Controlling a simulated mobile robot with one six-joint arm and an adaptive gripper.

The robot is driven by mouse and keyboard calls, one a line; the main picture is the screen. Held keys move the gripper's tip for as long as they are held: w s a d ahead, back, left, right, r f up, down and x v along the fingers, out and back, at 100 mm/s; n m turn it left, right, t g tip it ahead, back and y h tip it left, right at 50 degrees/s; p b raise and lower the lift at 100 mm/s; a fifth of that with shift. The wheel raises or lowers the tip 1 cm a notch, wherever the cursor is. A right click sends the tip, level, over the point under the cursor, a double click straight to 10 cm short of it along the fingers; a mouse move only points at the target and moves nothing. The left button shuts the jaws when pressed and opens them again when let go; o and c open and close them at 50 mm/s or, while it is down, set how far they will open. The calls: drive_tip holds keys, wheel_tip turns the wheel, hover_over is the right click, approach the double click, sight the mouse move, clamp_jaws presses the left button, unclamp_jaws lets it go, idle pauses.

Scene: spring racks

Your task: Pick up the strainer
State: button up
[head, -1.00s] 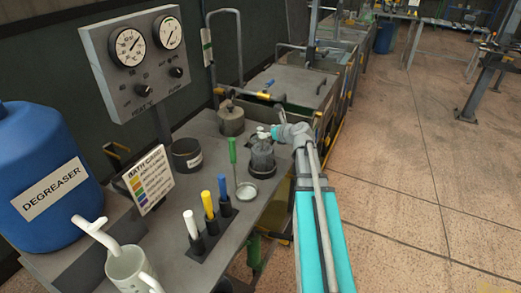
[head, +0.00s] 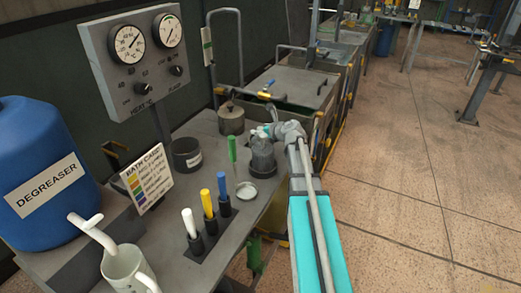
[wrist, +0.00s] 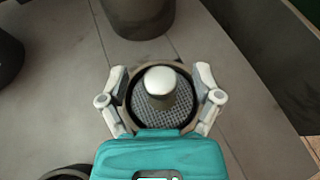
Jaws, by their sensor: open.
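The strainer (head: 262,152) looks like a grey mesh body standing in a dark round holder near the right edge of the bench. In the wrist view, the strainer (wrist: 150,113) is seen from above, with a pale rounded knob rising from its middle and a dark rim around it. My gripper (head: 268,130) is at the top of the strainer in the head view. In the wrist view, my gripper (wrist: 160,75) is open, with one finger on each side of the knob and gaps between. The far side of the strainer is partly hidden by the knob.
A lidded pot (head: 231,120) and a black pot (head: 186,155) stand behind. White, yellow and blue handles (head: 207,205) stand in front. Bath tanks (head: 295,85) lie beyond.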

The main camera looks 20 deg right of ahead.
drive_tip(key=shift+c, duration=0.2)
clamp_jaws()
drive_tip(key=shift+r, duration=0.1)
idle(0.5)
wheel_tip(320, 180, up, 18)
drive_tip(key=p, duration=1.8)
